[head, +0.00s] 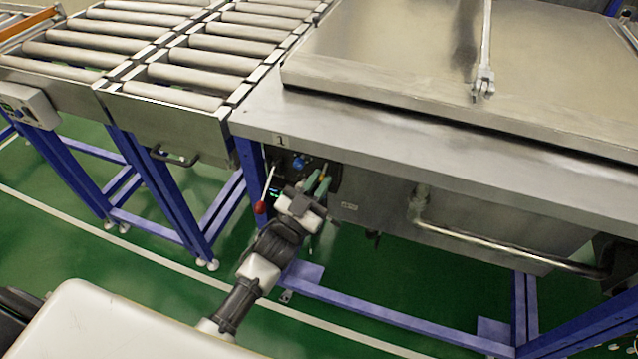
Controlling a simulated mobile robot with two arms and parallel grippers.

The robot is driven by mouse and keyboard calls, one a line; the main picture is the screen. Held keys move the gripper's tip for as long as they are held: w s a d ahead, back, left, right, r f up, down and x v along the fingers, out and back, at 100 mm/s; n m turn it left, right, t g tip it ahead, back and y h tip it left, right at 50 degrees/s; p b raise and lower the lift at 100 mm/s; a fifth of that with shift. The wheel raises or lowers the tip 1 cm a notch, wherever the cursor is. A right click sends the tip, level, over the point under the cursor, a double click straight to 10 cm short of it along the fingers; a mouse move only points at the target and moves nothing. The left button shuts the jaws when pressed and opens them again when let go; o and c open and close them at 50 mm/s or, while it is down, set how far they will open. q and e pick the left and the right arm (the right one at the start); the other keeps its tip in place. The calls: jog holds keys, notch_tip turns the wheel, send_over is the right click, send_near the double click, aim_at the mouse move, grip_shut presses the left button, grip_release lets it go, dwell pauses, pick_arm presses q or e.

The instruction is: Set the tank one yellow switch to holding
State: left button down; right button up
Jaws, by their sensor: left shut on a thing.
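Tank one (420,120) is the steel tank with a flat lid at the right, with a "1" label (281,141) on its front edge. A small control panel (285,160) sits in shadow under that edge, beside the blue leg. The yellow switch (323,169) shows as a small yellow-orange piece at the panel's right side. My left gripper (318,182) reaches up to it from below, its greenish fingers shut on it. The fingers hide most of the switch, so its setting cannot be read. My right gripper is not in view.
A blue knob (298,162) and a red-ended lever (261,207) are close left of the gripper. A bent pipe handle (500,246) sticks out from the tank's front at right. Roller conveyors (190,70) stand at left. Green floor (180,290) is open in front.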

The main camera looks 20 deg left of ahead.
pick_arm(q)
jog(key=c, duration=1.1)
grip_release()
jog(key=shift+c, duration=0.2)
jog(key=shift+s, duration=0.1)
jog(key=b+v, duration=0.1)
jog(key=v, duration=0.9)
jog(key=shift+s, duration=0.3)
jog(key=shift+a+f, duration=0.1)
jog(key=shift+f, duration=0.05)
